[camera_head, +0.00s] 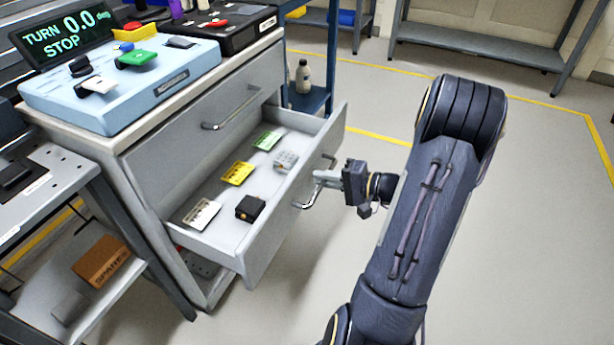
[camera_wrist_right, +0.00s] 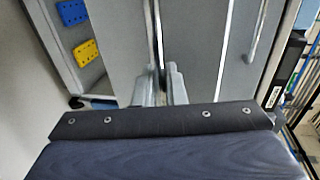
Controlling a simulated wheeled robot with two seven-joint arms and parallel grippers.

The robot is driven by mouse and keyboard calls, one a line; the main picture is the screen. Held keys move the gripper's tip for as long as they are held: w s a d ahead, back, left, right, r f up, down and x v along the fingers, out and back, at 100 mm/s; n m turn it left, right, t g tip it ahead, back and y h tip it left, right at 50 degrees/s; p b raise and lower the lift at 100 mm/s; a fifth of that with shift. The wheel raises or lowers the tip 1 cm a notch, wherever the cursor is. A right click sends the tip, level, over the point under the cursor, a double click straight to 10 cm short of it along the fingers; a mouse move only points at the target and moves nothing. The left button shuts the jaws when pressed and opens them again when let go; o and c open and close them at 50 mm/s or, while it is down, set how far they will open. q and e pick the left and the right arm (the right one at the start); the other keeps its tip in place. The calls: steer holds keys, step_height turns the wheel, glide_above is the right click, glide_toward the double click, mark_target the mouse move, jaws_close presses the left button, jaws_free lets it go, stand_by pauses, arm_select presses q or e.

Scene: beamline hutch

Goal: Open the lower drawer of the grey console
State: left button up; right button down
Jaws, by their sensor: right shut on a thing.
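The grey console (camera_head: 180,150) stands at the left in the head view, with its upper drawer shut and that drawer's bar handle (camera_head: 230,112) free. The lower drawer (camera_head: 268,248) is pulled well out, and its inside shows. My right gripper (camera_head: 318,180) is at the drawer's front, shut on the lower drawer's handle (camera_head: 308,200). In the right wrist view, the fingers (camera_wrist_right: 160,85) close around the bar handle (camera_wrist_right: 157,35), with the drawer front behind it. My left gripper is not in view.
The drawer holds a yellow plate (camera_head: 237,173), a green plate (camera_head: 267,140), a white plate (camera_head: 202,213), a black block (camera_head: 250,208) and a grey block (camera_head: 286,161). A metal shelf with a box (camera_head: 102,260) stands at the left. Floor at the right is open.

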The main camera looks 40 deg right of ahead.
steer(key=shift+s+d, duration=0.25)
steer(key=shift+s, duration=0.45)
steer(key=c, duration=1.6)
jaws_free()
steer(key=shift+c, duration=0.2)
steer(key=p+v, duration=0.2)
steer(key=v, duration=0.5)
steer(key=shift+s+d, duration=0.2)
steer(key=shift+s, duration=0.2)
